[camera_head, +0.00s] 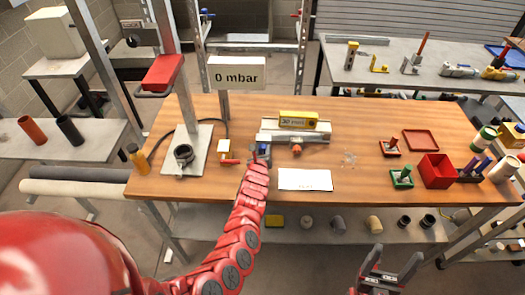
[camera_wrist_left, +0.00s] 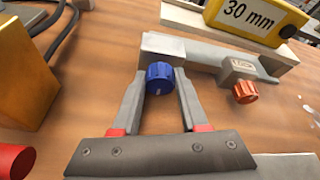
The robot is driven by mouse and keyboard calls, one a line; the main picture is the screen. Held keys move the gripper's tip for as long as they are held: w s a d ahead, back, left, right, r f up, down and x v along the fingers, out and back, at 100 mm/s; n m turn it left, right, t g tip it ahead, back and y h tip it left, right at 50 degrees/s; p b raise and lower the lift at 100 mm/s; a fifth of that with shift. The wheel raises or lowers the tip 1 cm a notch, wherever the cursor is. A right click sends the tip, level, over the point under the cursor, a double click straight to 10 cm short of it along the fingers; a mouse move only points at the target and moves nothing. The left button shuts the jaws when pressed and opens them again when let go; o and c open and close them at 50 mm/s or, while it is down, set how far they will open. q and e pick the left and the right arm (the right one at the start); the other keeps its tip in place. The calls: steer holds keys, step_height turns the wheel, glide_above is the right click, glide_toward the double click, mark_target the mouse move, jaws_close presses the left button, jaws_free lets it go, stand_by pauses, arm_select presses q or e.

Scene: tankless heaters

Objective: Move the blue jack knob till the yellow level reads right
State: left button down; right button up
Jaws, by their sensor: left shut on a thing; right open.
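The yellow level (camera_head: 298,119) lies on a grey jack fixture (camera_head: 310,136) on the wooden table. Its display reads 30 mm, and it also shows in the wrist view (camera_wrist_left: 258,18). The blue jack knob (camera_wrist_left: 160,78) sits at the near left end of the fixture, between the fingertips of my left gripper (camera_wrist_left: 159,88). In the head view my left gripper (camera_head: 261,153) hides most of the knob. My right gripper (camera_head: 380,280) is open and empty, in front of the table's edge.
An orange knob (camera_wrist_left: 245,91) is on the fixture right of the blue one. A white sheet (camera_head: 305,179) lies near the front edge. A sign (camera_head: 237,73) reads 0 mbar. Red and green holders and a red box (camera_head: 437,171) stand at the right.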

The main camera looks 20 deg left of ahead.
arm_select(q)
steer(key=shift+f+m+b, duration=0.25)
steer(key=shift+m+b, duration=0.15)
steer(key=shift+b, duration=0.4)
steer(key=m+y+b, duration=0.1)
steer(key=b, duration=0.1)
steer(key=m+y+b, duration=0.1)
steer(key=b, duration=0.1)
steer(key=m+y+b, duration=0.1)
steer(key=b, duration=0.1)
steer(key=shift+w+d+m+g+b, duration=0.1)
steer(key=shift+d+m+g+b, duration=0.2)
steer(key=shift+m+g+b, duration=0.1)
steer(key=shift+d+m+y+b, duration=0.1)
steer(key=shift+m+y+b, duration=0.6)
steer(key=shift+m+b, duration=0.35)
steer(key=shift+b, duration=0.45)
steer(key=shift+r+m+y, duration=0.1)
steer(key=shift+m+y, duration=0.15)
steer(key=shift+y, duration=0.05)
steer(key=shift+c, duration=2.2)
jaws_free()
